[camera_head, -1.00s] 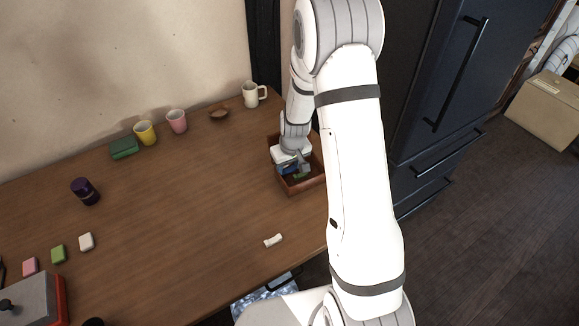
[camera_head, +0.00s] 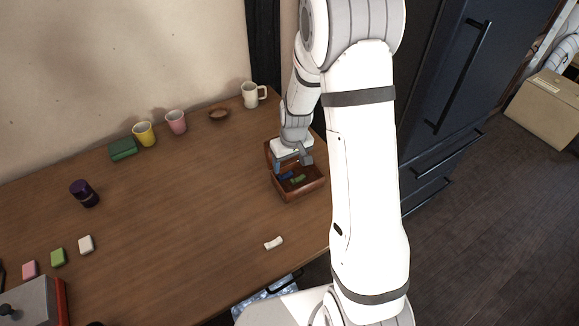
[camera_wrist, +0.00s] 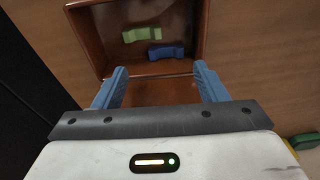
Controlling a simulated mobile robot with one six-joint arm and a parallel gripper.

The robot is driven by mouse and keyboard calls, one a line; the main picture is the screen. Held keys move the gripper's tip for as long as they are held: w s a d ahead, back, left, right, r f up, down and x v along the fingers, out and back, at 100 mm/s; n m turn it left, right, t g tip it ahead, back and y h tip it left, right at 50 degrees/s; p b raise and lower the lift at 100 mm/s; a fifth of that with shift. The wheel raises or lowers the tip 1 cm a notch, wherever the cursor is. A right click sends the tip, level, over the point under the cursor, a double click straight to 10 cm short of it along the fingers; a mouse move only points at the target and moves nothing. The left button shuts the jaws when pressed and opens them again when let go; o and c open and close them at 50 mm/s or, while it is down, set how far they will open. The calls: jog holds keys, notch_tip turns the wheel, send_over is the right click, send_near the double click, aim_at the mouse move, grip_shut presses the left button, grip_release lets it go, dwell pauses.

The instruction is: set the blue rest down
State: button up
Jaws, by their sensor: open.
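The blue rest (camera_wrist: 166,52) lies in the wooden box, beside a green rest (camera_wrist: 142,34), in the wrist view. In the head view the blue rest (camera_head: 286,175) and the green rest (camera_head: 298,180) show small inside the wooden box (camera_head: 300,195). My gripper (camera_wrist: 158,84) is open and empty, its two blue fingers apart. The blue rest lies beyond the fingertips, not between them. In the head view my gripper (camera_head: 292,160) is above the back part of the box.
A white rest (camera_head: 273,243) lies on the table in front of the box. A cream mug (camera_head: 253,95), a small brown bowl (camera_head: 219,114), a pink cup (camera_head: 176,122) and a yellow cup (camera_head: 144,134) stand along the back. The table's middle is clear.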

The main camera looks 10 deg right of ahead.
jog(key=s+r+m, duration=0.1)
jog(key=s+r, duration=0.4)
jog(key=r, duration=0.4)
jog(key=s+r, duration=0.5)
jog(key=r, duration=0.3)
jog(key=s+r+m+t, duration=0.1)
jog(key=s+r, duration=0.4)
jog(key=s, duration=0.8)
jog(key=shift+d+m, duration=0.35)
jog(key=shift+m, duration=0.05)
